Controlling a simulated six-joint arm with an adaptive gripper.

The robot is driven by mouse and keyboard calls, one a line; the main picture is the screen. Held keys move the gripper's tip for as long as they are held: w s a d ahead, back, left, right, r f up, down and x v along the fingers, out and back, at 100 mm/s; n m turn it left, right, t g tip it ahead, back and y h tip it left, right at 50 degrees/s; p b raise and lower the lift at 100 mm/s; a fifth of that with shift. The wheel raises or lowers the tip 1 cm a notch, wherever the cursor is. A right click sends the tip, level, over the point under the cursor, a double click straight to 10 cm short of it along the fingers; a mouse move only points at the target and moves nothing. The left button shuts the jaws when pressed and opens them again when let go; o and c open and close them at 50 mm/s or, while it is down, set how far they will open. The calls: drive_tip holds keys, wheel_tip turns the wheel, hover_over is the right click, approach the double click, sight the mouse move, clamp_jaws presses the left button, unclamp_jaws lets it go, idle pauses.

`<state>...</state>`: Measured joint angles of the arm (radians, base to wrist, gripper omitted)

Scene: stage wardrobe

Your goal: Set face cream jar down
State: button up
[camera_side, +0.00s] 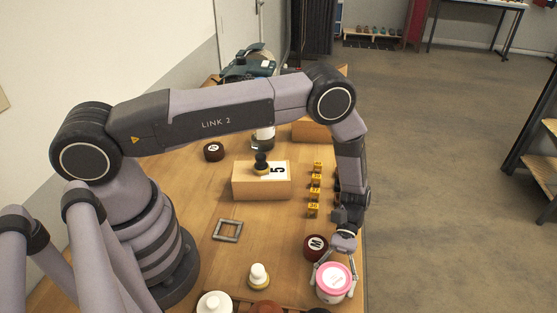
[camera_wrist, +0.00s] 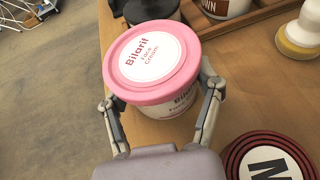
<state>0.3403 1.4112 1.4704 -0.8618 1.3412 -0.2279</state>
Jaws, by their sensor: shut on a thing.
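The face cream jar (camera_side: 333,283) has a pink lid with a white label and a white body. In the wrist view the jar (camera_wrist: 152,58) fills the middle, its lid reading "Bilarif Face Cream". My gripper (camera_side: 334,272) is shut on the jar, with one finger on each side of its body. In the wrist view my gripper (camera_wrist: 160,95) shows both fingers against the jar below the lid. The jar looks upright, near the right edge of the table. Its base is hidden, so I cannot tell whether it touches the tabletop.
A dark red round tin marked M (camera_side: 316,246) stands close beside the jar. Several yellow numbered cubes (camera_side: 315,190) line up behind it. A wooden block marked 5 (camera_side: 260,183), a grey square frame (camera_side: 228,230) and a white-knobbed piece (camera_side: 258,276) stand left. Bare wood lies between.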

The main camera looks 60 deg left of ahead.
drive_tip(key=shift+f, duration=0.5)
drive_tip(key=o, duration=1.3)
